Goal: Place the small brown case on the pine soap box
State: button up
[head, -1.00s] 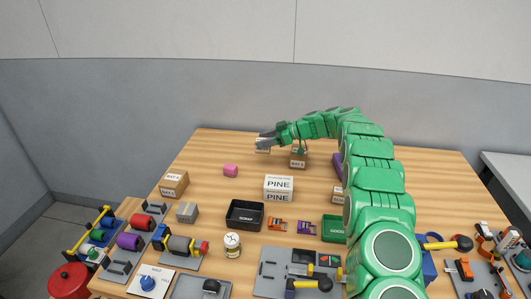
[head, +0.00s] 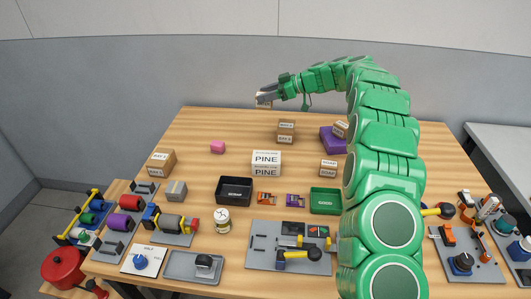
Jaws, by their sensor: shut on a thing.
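The pine soap box (head: 266,162) is a white box marked PINE, standing upright near the middle of the wooden table. My gripper (head: 264,97) is at the far side of the table, raised and pointing left, beyond the pine box. It is shut on a small brown case (head: 263,104), only partly visible beneath the fingers. The case is apart from the pine box.
A brown carton (head: 286,131) stands between my gripper and the right side of the pine box. A pink block (head: 217,147), another brown carton (head: 161,162), a black tray (head: 234,190), a soap carton (head: 328,168) and a green tray (head: 325,200) surround it.

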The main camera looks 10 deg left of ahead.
jog(key=s+d, duration=0.8)
jog(key=s, duration=0.2)
jog(key=s+a+r, duration=0.1)
jog(key=s+a, duration=0.1)
jog(key=s, duration=1.4)
send_over(269, 157)
jog(key=shift+n+g, duration=0.3)
jog(key=shift+g, duration=0.1)
jog(key=shift+s+d+f, duration=0.1)
jog(key=shift+s+f, duration=0.05)
jog(key=shift+f, duration=4.55)
jog(key=shift+f, duration=0.15)
jog(key=shift+w+f, duration=0.2)
jog(key=shift+f, duration=1.4)
jog(key=shift+f, duration=0.1)
jog(key=o, duration=1.1)
jog(key=shift+c, duration=0.2)
